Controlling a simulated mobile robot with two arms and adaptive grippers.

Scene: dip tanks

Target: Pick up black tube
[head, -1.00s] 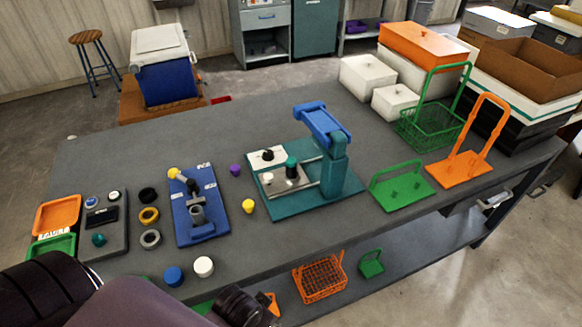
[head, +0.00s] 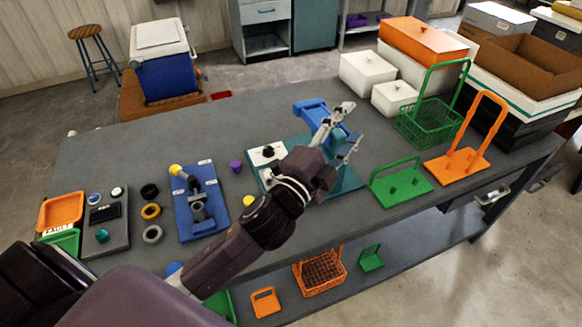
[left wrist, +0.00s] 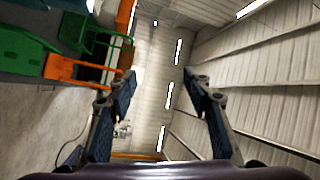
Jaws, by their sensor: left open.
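A short black ring-shaped piece (head: 149,191), the only black tube-like thing I make out, lies on the grey table (head: 110,150) at the left. My left gripper (head: 344,130) is open and empty in the head view, raised over the teal press fixture (head: 347,183), well to the right of the black piece. In the left wrist view its two fingers (left wrist: 160,80) stand apart with nothing between them. My right gripper is not in view.
A blue fixture (head: 207,222) stands right of the rings, and a dark control box (head: 118,240) left of them. Green (head: 405,187) and orange (head: 470,165) racks and a green basket (head: 430,122) stand right of my gripper. The table's back left is clear.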

